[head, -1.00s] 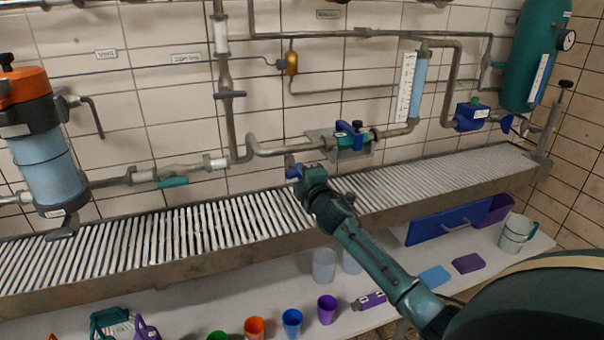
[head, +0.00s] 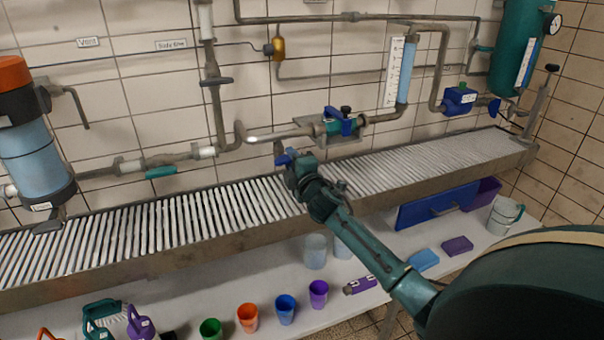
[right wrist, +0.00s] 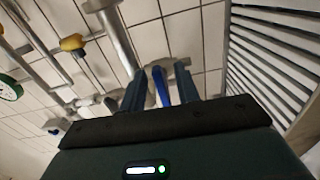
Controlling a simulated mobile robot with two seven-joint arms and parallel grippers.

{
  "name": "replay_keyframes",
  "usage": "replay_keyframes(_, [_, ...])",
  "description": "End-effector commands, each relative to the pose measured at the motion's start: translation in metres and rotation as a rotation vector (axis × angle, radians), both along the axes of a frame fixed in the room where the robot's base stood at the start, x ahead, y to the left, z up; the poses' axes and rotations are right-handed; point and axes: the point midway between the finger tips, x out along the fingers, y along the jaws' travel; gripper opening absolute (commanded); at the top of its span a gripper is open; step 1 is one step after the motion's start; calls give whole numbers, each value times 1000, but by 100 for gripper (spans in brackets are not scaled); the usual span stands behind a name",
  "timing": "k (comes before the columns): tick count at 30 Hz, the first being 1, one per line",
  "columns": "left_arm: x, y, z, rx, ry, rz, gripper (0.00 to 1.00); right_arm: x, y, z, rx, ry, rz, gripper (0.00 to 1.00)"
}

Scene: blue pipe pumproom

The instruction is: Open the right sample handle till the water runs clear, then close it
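A small blue handle (head: 283,158) sits on a short pipe stub below the middle pipe, just above the grated trough. I take it as the right sample handle. My right gripper (head: 291,165) is right at it in the head view and hides part of it. In the right wrist view the blue handle (right wrist: 161,88) stands between the two fingers of my right gripper (right wrist: 160,92), with gaps showing on both sides. The fingers are apart. No running water can be made out. My left gripper is not in view.
A blue valve (head: 340,123) sits on the pipe just above and right. A teal lever (head: 161,172) is on the pipe at left. The grated trough (head: 130,262) runs below, over a white shelf with coloured cups, including a purple cup (head: 318,294).

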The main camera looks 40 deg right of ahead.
Motion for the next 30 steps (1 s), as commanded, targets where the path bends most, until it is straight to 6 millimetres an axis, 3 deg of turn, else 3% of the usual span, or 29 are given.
replay_keyframes(16, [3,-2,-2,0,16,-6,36,-102,24,-1,2,3,0,32])
replay_keyframes(22, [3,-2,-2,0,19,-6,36,-118,28,-1,0,2,-1,32])
replay_keyframes(30, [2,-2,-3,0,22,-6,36,-120,28,0,0,1,-1,32])
